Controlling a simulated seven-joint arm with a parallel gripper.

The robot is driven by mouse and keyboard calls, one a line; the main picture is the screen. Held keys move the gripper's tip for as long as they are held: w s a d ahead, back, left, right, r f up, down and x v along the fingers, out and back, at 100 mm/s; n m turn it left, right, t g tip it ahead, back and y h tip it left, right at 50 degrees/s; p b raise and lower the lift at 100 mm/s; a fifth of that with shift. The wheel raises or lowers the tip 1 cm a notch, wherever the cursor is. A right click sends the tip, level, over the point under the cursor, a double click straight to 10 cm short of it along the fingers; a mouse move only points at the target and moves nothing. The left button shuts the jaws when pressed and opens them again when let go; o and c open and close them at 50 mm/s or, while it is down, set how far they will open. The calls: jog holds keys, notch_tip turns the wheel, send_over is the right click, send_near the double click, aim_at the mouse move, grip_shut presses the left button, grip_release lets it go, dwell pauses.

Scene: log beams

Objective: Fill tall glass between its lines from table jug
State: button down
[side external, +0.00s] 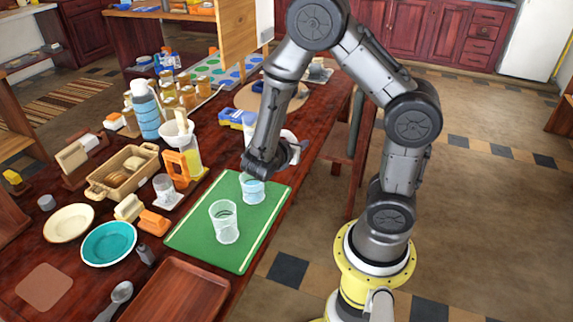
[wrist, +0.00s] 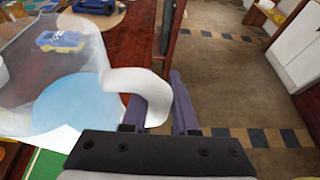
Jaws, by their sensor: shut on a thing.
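A tall clear glass (side external: 224,222) stands upright on the green mat (side external: 190,232). It looks empty; its lines are too small to make out. In the wrist view, the clear jug (wrist: 75,100) holds pale blue liquid and fills the left side. My gripper (wrist: 170,100) is shut on its white handle (wrist: 140,82), one finger inside the loop and one outside. In the side view my arm hides most of the jug; I cannot tell its exact tilt.
A blue and yellow toy car (side external: 236,117) lies behind the mat. A wooden tray (side external: 178,292) lies in front.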

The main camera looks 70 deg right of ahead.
notch_tip(320, 180, up, 2)
jog(key=shift+w+a+r, duration=0.1)
jog(key=shift+a, duration=0.05)
jog(key=w+a+f+n+t+y, duration=0.1)
jog(key=w+a+f+n+t, duration=0.1)
jog(key=a+n+t, duration=0.3)
jog(key=a+f+n, duration=0.1)
jog(key=a+n, duration=0.1)
jog(key=a, duration=0.2)
jog(key=shift+a+t, duration=0.25)
jog(key=shift+t, duration=0.15)
jog(key=shift+s+d+r+n+g+h, duration=0.15)
jog(key=shift+r+n+g, duration=0.15)
jog(key=shift+r+n, duration=0.15)
jog(key=shift+s+r+n+g+h, duration=0.15)
jog(key=shift+r+n+g, duration=0.2)
jog(key=shift+r, duration=0.2)
